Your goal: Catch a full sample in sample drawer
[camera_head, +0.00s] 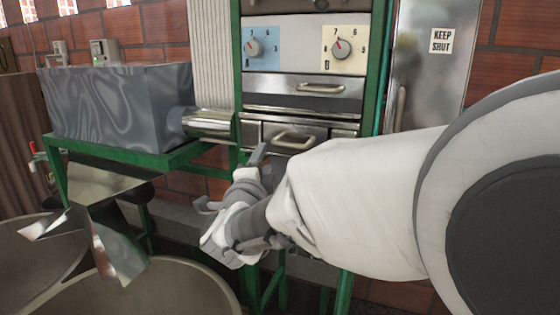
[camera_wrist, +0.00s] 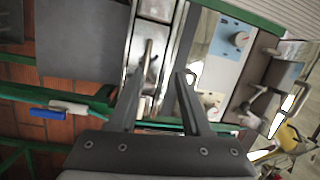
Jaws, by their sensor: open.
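Two metal drawer fronts sit in the green-framed cabinet in the head view, an upper one (camera_head: 275,85) and a lower one (camera_head: 277,130). Each has a bar handle, and both look shut. No label shows which is the sample drawer. My gripper (camera_head: 257,155) is just below and left of the lower handle (camera_head: 293,138), apart from it as far as I can see. In the wrist view my gripper (camera_wrist: 160,74) is open and empty, its fingers pointing at the cabinet front. A bar handle (camera_wrist: 147,62) shows near the left finger. The drawer insides are hidden.
Two dials, A (camera_head: 254,47) and B (camera_head: 341,48), sit above the drawers. A grey tank (camera_head: 120,105) with a metal pipe (camera_head: 207,122) stands left on a green frame. A bent metal chute (camera_head: 110,235) hangs over round tubs. A KEEP SHUT panel (camera_head: 432,75) is at right.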

